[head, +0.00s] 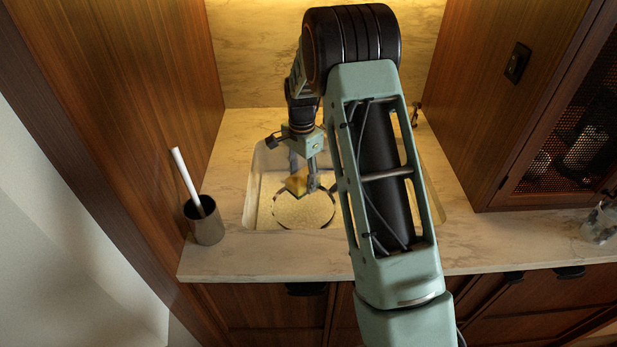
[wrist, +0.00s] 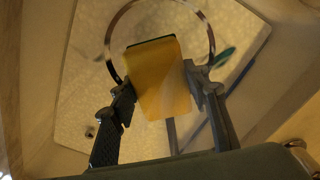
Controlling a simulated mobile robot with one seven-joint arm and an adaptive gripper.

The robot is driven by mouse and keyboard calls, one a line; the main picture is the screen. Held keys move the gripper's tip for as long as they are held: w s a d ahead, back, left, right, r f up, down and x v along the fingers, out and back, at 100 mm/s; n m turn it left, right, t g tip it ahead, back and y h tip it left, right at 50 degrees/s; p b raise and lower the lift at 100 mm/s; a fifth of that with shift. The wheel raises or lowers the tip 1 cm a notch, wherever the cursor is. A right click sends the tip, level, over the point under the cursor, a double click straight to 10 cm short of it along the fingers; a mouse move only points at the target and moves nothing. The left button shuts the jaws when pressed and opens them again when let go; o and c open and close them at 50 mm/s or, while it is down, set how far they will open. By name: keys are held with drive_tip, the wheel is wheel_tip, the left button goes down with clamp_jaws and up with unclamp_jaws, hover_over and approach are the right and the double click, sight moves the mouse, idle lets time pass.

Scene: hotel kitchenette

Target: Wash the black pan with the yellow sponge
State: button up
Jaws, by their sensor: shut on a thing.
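My gripper (head: 301,180) reaches down into the sink and is shut on the yellow sponge (head: 295,186). In the wrist view the sponge (wrist: 160,85) sits between both fingers, with a dark edge at its far end. The pan (head: 305,211) lies in the sink as a round shape with a thin dark rim and a pale, speckled inside. In the wrist view its rim (wrist: 109,52) curves around behind the sponge. The sponge is over the far part of the pan; I cannot tell whether they touch. My arm hides the right part of the sink.
The sink (head: 250,205) is set in a marble counter (head: 255,262) between wooden side panels. A dark metal cup (head: 205,222) holding a white-handled tool (head: 186,178) stands at left. A mesh-door cabinet (head: 575,140) and a glass (head: 600,223) are at right.

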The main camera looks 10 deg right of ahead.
drive_tip(key=b, duration=0.6)
hover_over(296, 205)
drive_tip(key=s+d, duration=0.2)
drive_tip(key=s, duration=0.1)
drive_tip(key=shift+s+a+f, duration=0.1)
drive_tip(key=shift+f, duration=2.2)
drive_tip(key=shift+s+a+f, duration=0.1)
drive_tip(key=shift+f, duration=2.15)
drive_tip(key=shift+f+b, duration=0.65)
drive_tip(key=shift+f, duration=0.6)
drive_tip(key=shift+w, duration=0.1)
